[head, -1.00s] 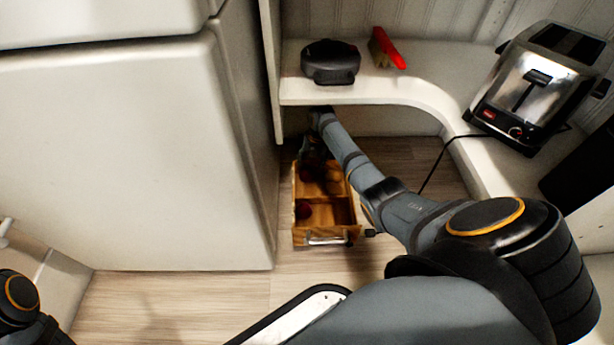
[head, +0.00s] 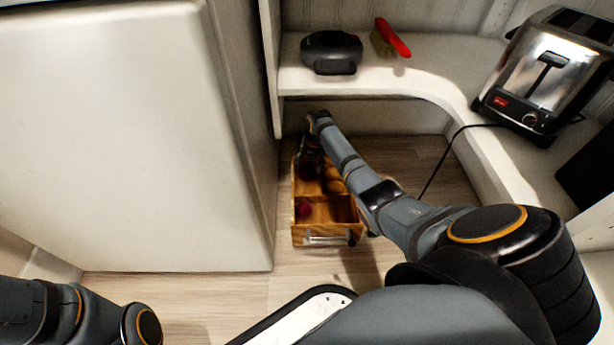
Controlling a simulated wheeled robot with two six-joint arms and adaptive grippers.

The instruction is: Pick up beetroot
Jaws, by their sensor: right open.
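A small dark red round thing, which looks like the beetroot (head: 304,209), lies in the front left compartment of a wooden crate (head: 326,240) on the floor. My right arm reaches down over the crate from the right. My right gripper (head: 310,165) is open at the crate's back left, behind the beetroot and apart from it; its fingertips are dark and hard to make out. Brownish round items (head: 333,180) lie in the back of the crate, partly hidden by my right arm. My left arm shows at the lower left, but its gripper is out of view.
A white corner shelf (head: 400,86) overhangs behind the crate, bearing a dark grey appliance (head: 331,52), a red-handled brush (head: 392,38) and a toaster (head: 548,75) with a hanging cord. A white cabinet (head: 130,140) stands close on the left. Floor in front is clear.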

